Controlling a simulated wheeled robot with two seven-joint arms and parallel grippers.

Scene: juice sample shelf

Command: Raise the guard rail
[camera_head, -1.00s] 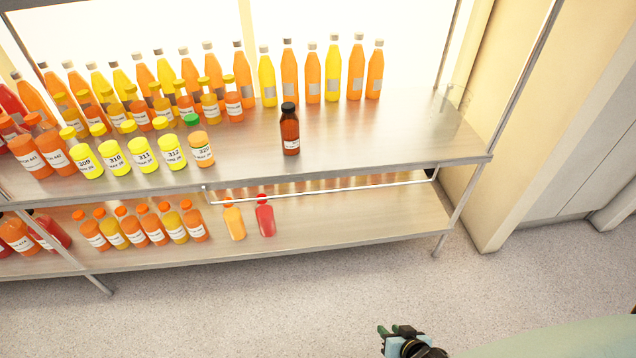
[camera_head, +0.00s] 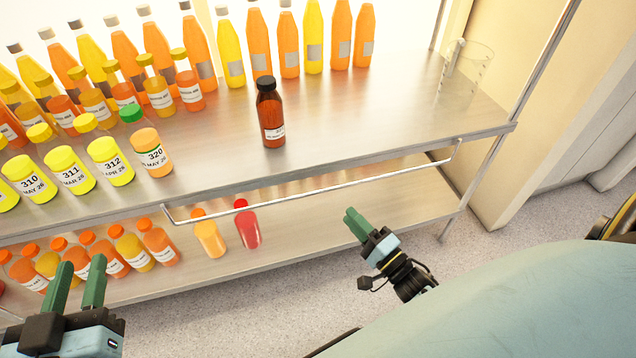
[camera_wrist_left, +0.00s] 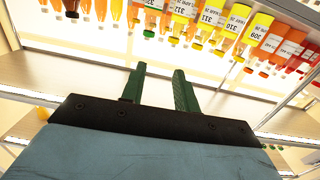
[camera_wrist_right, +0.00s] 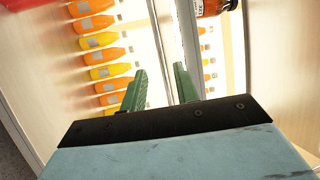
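The guard rail (camera_head: 315,190) is a thin pale metal bar with bent ends. It hangs low along the front edge of the upper shelf (camera_head: 400,150) in the head view, apart from both grippers. My left gripper (camera_head: 80,268) is open and empty at the lower left, left of the rail's left end. It also shows open in the left wrist view (camera_wrist_left: 158,85). My right gripper (camera_head: 356,224) is below the right half of the rail in the head view. The right wrist view shows it open and empty (camera_wrist_right: 160,80). I cannot clearly make out the rail in the wrist views.
A dark-capped brown bottle (camera_head: 270,112) stands near the upper shelf's front edge. Several labelled juice bottles (camera_head: 110,160) stand to its left. A clear beaker (camera_head: 467,68) stands at the right end. On the lower shelf (camera_head: 310,225) are several bottles, including a red one (camera_head: 247,225).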

